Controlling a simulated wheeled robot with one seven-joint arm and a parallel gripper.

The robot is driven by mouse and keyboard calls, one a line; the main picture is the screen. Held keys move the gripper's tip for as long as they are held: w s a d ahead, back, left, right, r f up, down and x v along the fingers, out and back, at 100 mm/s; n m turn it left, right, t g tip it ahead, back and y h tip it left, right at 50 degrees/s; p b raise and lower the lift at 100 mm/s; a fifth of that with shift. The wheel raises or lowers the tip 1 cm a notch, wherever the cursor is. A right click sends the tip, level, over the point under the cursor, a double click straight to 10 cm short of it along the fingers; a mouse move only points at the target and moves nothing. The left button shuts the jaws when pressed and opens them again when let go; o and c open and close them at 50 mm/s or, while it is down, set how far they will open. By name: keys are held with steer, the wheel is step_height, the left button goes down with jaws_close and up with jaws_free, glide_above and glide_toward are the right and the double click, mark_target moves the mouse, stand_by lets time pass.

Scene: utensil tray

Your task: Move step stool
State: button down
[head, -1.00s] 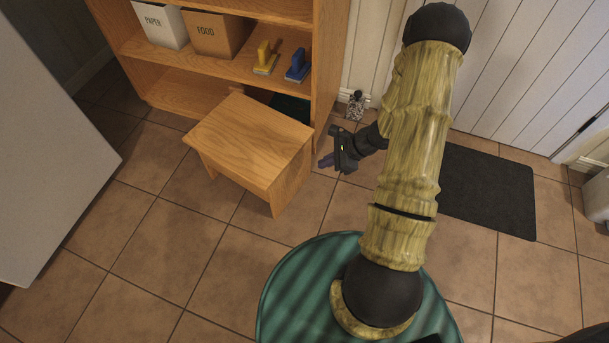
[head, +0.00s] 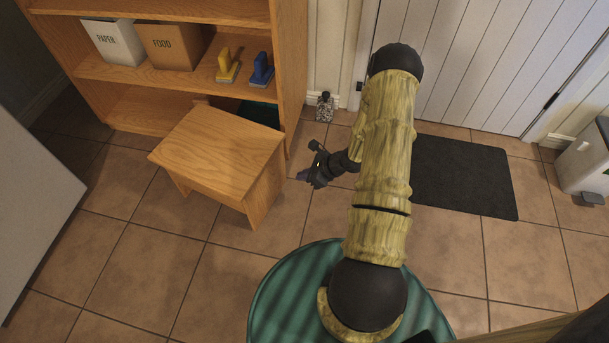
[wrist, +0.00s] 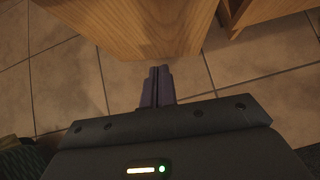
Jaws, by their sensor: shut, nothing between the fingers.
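The wooden step stool (head: 222,150) stands upright on the tiled floor in front of the shelf unit, left of centre in the head view. My gripper (head: 304,176) is low, just to the right of the stool's right side panel. In the wrist view the stool's wooden panel (wrist: 150,35) fills the top middle. My gripper (wrist: 157,72) points at its lower edge with the fingers together and nothing between them. The fingertips are very close to the panel; I cannot tell whether they touch it.
A wooden shelf unit (head: 180,99) stands behind the stool, holding PAPER (head: 114,42) and FOOD (head: 172,46) bins and two brushes. A small speckled bottle (head: 325,107) stands by the wall. A dark mat (head: 462,178) and a pedal bin (head: 588,160) are at the right. Floor in front is clear.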

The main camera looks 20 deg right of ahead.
mark_target(272, 177)
steer(key=b+x, duration=0.1)
steer(key=x, duration=0.2)
steer(key=b+x, duration=0.2)
steer(key=x, duration=0.1)
steer(key=w+a+r+b+x, duration=0.1)
steer(key=b+x, duration=0.1)
steer(key=x, duration=0.1)
steer(key=shift+r, duration=0.1)
steer(key=shift+w+a+r+b, duration=0.2)
steer(key=shift+w+a+b, duration=0.1)
steer(key=shift+a+b, duration=0.1)
steer(key=shift+w, duration=0.2)
